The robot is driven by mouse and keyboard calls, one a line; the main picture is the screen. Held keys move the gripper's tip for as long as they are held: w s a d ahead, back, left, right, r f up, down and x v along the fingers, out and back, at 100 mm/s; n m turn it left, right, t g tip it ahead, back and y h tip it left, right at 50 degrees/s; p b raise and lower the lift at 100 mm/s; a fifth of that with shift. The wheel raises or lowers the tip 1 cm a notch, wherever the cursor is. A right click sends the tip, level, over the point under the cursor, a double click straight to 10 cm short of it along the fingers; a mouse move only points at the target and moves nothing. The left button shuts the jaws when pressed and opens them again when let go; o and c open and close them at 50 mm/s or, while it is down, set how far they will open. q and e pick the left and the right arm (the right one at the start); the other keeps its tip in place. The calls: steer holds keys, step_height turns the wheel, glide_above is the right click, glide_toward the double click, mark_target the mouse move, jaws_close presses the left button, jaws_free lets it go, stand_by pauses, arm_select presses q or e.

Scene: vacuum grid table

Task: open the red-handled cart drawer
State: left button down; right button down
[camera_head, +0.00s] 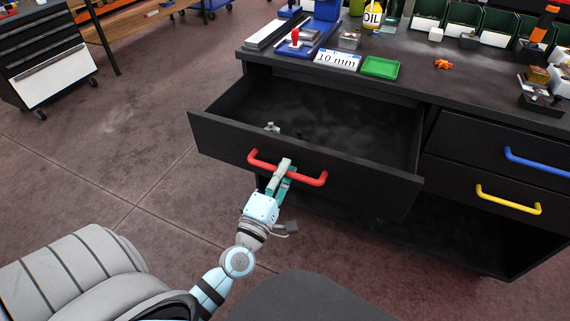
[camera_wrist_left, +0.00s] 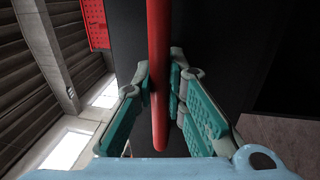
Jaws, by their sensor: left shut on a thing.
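The black drawer (camera_head: 310,165) with the red handle (camera_head: 308,178) stands pulled well out of the dark cart in the head view. Its inside shows, with a small grey object (camera_head: 272,128) in it. My left gripper (camera_head: 281,170) is shut on the red handle, near its middle. In the left wrist view the red handle (camera_wrist_left: 158,70) runs upright between the two teal-padded fingers of my left gripper (camera_wrist_left: 160,90). My right gripper is not in view.
Two shut drawers with a blue handle (camera_head: 538,160) and a yellow handle (camera_head: 508,200) are at the right. The cart top holds a green tray (camera_head: 380,67), a "10 mm" sign (camera_head: 338,60), an oil bottle (camera_head: 373,14) and bins.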

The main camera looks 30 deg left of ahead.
arm_select(q)
steer(key=shift+s, duration=0.25)
steer(key=c, duration=1.6)
jaws_free()
steer(key=v, duration=1.2)
